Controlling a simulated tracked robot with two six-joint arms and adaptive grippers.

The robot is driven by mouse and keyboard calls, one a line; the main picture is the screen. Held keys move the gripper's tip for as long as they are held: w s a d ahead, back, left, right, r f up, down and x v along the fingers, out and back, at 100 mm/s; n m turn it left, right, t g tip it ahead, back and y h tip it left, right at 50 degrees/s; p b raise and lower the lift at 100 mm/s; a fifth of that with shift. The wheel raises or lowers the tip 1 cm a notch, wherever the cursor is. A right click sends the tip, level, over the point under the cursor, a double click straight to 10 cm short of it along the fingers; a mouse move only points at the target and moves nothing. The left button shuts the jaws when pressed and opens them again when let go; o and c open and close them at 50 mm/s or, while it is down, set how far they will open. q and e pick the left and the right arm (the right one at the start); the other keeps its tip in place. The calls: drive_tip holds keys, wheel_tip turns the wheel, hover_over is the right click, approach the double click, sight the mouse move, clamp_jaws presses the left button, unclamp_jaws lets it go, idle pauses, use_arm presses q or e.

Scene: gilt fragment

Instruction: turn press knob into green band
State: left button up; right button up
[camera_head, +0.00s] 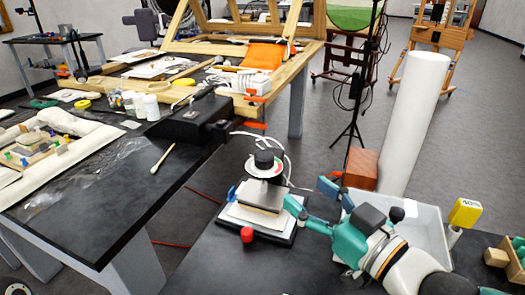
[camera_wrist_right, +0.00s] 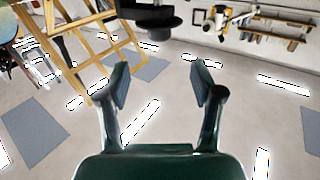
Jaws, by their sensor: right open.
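The press (camera_head: 262,213) stands on the dark bench at lower centre in the head view, with a grey block on white layers over a black base. A black knob (camera_head: 265,158) tops its pale round dial (camera_head: 263,172), which has a red mark. I cannot make out a green band. My right gripper (camera_head: 310,197) is open, with teal fingers just right of the press, apart from the knob. In the right wrist view its two fingers (camera_wrist_right: 161,84) are spread with nothing between them. My left gripper is not in view.
A red ball (camera_head: 247,235) is at the press's front. A white tray (camera_head: 427,235) lies behind my right arm. A white roll (camera_head: 413,125) and orange-brown box (camera_head: 361,169) stand behind. A dark table (camera_head: 100,205) is left. A black shape (camera_wrist_right: 150,14) tops the wrist view.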

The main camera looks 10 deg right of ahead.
sight(270, 164)
drive_tip(key=p+x, duration=0.4)
drive_tip(key=x, duration=0.9)
drive_tip(key=shift+w+p, duration=0.2)
drive_tip(key=shift+p, duration=0.15)
drive_tip(key=c, duration=1.1)
drive_tip(key=shift+s, duration=0.1)
drive_tip(key=shift+c, duration=0.3)
drive_tip(key=shift+h, duration=0.3)
drive_tip(key=shift+m+b, duration=0.3)
